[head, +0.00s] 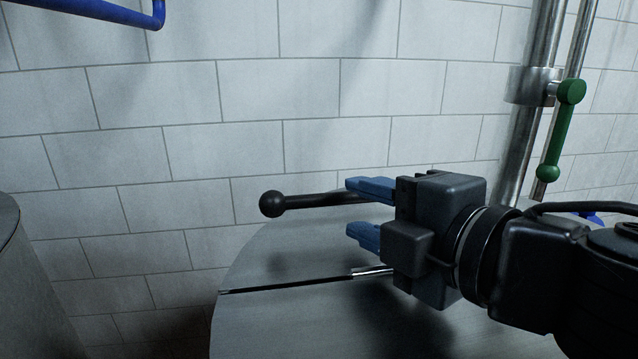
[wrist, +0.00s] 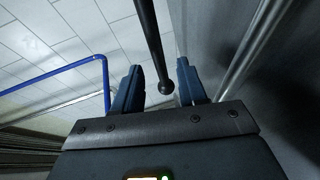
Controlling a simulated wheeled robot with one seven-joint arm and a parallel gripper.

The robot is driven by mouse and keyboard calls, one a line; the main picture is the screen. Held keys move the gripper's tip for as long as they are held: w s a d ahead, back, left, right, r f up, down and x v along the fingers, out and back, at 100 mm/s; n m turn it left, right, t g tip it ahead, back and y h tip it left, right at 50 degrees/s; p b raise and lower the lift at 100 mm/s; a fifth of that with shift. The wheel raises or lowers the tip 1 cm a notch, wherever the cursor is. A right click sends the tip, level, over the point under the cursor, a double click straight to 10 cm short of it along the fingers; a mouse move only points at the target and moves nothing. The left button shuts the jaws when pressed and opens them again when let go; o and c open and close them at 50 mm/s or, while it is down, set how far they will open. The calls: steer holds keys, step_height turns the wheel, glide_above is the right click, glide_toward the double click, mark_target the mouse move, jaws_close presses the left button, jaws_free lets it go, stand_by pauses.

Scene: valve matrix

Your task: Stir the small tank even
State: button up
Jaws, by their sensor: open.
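The round grey tank top (head: 290,325) fills the lower middle of the head view. A black handle with a ball knob (head: 271,204) reaches left above its back edge, and its right part is hidden behind my gripper. My gripper (head: 366,211) has blue fingers, is open, and points left over the tank. In the wrist view a dark rod with a rounded end (wrist: 165,87) shows between the fingertips of my gripper (wrist: 160,82). The fingers are apart, and I cannot tell whether either touches it.
A green lever (head: 556,140) hangs on the steel pipe (head: 526,130) at right. A blue pipe (head: 95,9) is top left. Another grey cylinder (head: 25,290) stands left. White tiled wall is behind.

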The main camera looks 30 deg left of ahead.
mark_target(342, 201)
steer(key=p+x, duration=0.1)
steer(key=x, duration=0.6)
steer(key=shift+a, duration=0.2)
steer(key=shift+c, duration=0.3)
jaws_close()
